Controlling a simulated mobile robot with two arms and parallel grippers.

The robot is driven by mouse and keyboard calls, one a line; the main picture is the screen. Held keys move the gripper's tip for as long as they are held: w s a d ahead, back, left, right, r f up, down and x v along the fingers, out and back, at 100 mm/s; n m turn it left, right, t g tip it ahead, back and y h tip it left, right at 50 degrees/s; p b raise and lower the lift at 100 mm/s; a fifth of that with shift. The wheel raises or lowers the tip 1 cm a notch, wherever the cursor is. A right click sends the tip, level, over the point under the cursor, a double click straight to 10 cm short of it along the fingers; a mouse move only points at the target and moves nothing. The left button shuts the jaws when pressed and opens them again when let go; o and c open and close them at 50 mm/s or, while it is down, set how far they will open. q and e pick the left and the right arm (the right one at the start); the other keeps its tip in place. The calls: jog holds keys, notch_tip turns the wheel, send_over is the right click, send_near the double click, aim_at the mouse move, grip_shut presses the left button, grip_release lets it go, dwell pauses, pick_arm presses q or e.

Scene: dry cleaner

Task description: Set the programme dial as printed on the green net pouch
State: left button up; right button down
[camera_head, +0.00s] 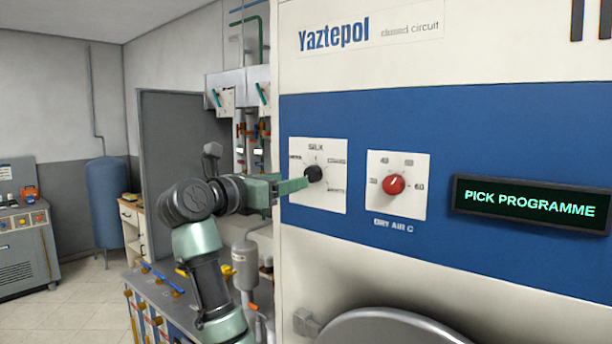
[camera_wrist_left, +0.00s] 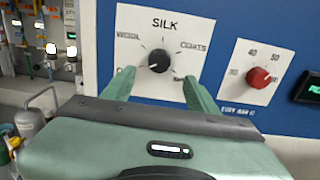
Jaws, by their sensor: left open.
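The programme dial is a black round knob (camera_head: 314,173) on a white plate (camera_head: 325,200) marked SILK at the top; the other labels are too blurred to read surely. In the left wrist view the knob (camera_wrist_left: 159,61) has a pale mark toward its lower left. My left gripper (camera_head: 300,184) is open in front of the plate. In the wrist view its green fingers (camera_wrist_left: 160,80) stand on either side below the knob, with gaps to it; I cannot tell whether the tips reach its depth. The green net pouch is not in view.
A red dry air knob (camera_head: 393,184) sits close to the right of the dial. A display (camera_head: 531,203) reads PICK PROGRAMME. A round metal door (camera_head: 390,328) is below. Pipes and valves (camera_head: 245,110) stand left of the machine, behind my arm.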

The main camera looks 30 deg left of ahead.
aim_at(310, 176)
pick_arm(q)
jog(key=w+p, duration=0.1)
jog(key=w, duration=0.1)
jog(key=w+p, duration=0.1)
jog(key=w, duration=0.1)
jog(key=w+p, duration=0.1)
jog(key=w, duration=0.2)
jog(key=shift+w+d+p, duration=0.1)
jog(key=shift+d+p, duration=0.15)
jog(key=shift+p, duration=0.1)
jog(key=shift+w+f, duration=0.1)
jog(key=shift+w, duration=0.2)
grip_shut()
